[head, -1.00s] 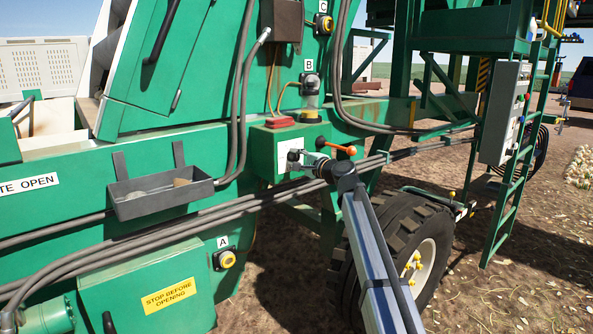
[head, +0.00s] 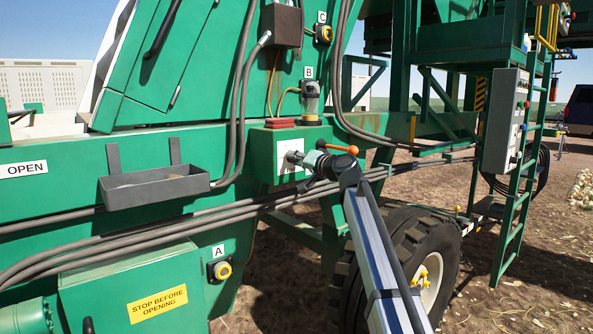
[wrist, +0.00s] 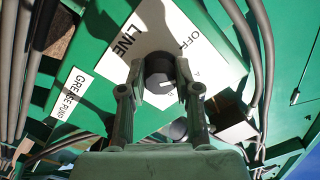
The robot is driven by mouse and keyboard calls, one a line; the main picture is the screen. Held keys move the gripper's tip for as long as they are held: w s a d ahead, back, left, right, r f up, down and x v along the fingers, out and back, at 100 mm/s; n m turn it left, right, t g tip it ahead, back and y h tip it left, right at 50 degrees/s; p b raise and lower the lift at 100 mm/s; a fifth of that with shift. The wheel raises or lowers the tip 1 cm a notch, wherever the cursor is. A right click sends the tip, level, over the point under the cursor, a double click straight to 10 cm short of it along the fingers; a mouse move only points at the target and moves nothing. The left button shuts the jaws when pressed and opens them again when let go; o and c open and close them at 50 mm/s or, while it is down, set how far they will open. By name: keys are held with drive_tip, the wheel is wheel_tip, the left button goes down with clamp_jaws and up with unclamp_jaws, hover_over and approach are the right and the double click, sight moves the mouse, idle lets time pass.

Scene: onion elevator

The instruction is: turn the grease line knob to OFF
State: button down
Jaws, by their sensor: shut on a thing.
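The grease line knob (wrist: 158,68) is a dark round knob on a white plate (wrist: 205,62), with "LINE" and "OFF" printed on it, in the wrist view. A pale mark on the knob points to the right of that picture, not straight at the "OFF" print at the upper right. My gripper (wrist: 160,90) has a finger on each side of the knob and is shut on it. In the head view my gripper (head: 305,160) reaches the white plate (head: 287,148) on the green box; the knob is mostly hidden there.
An orange-ended lever (head: 338,148) sticks out just above my gripper. A "GREASE PUMP" label (wrist: 70,92) is beside the plate. Grey hoses (head: 250,208) run below, and a grey tray (head: 155,188) hangs at left. A tyre (head: 405,250) stands below right.

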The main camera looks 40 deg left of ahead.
drive_tip(key=n+b, duration=0.3)
drive_tip(key=n, duration=0.1)
drive_tip(key=shift+f+b, duration=0.1)
drive_tip(key=shift+b, duration=0.25)
drive_tip(key=shift+n+b, duration=0.7)
drive_tip(key=shift+n, duration=0.3)
drive_tip(key=c, duration=0.8)
unclamp_jaws()
drive_tip(key=d, duration=0.4)
drive_tip(key=s+d, duration=0.1)
drive_tip(key=d, duration=0.2)
drive_tip(key=s+d, duration=0.1)
drive_tip(key=d, duration=0.3)
drive_tip(key=shift+d, duration=0.35)
